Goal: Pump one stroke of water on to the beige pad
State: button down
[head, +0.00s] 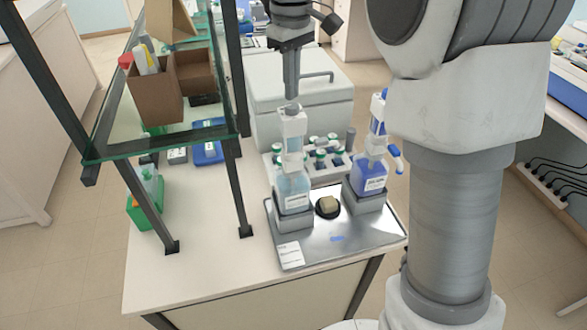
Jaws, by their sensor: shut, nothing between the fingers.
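A clear pump bottle (293,188) with pale blue-tinted liquid and a white pump top (293,125) stands upright in a grey holder at the left of the metal tray (300,255). The beige pad (328,203) sits in a round black holder between this bottle and a second bottle (370,182) with deep blue liquid. My gripper (292,97) points straight down with its fingers together, directly over the clear bottle's pump top. Its tips are at or just above the top; I cannot tell whether they touch. Nothing shows between the fingers.
A rack of several green-capped small bottles (320,158) stands behind the tray, before a grey-white lidded box (297,82). A glass shelf (165,145) on dark posts stands to the left, with a cardboard box (155,90). A blue mark (337,239) lies on the tray. The bench's front left is clear.

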aim_at(292, 106)
jog(key=shift+f, duration=0.2)
jog(key=shift+f+b, duration=0.8)
jog(key=shift+f, duration=0.3)
jog(key=shift+s+f, duration=0.1)
jog(key=shift+f, duration=0.1)
dwell(0.5)
jog(key=shift+r, duration=0.1)
jog(key=shift+r+p, duration=1.35)
notch_tip(292, 106, up, 5)
jog(key=p, duration=0.5)
jog(key=shift+r, duration=0.1)
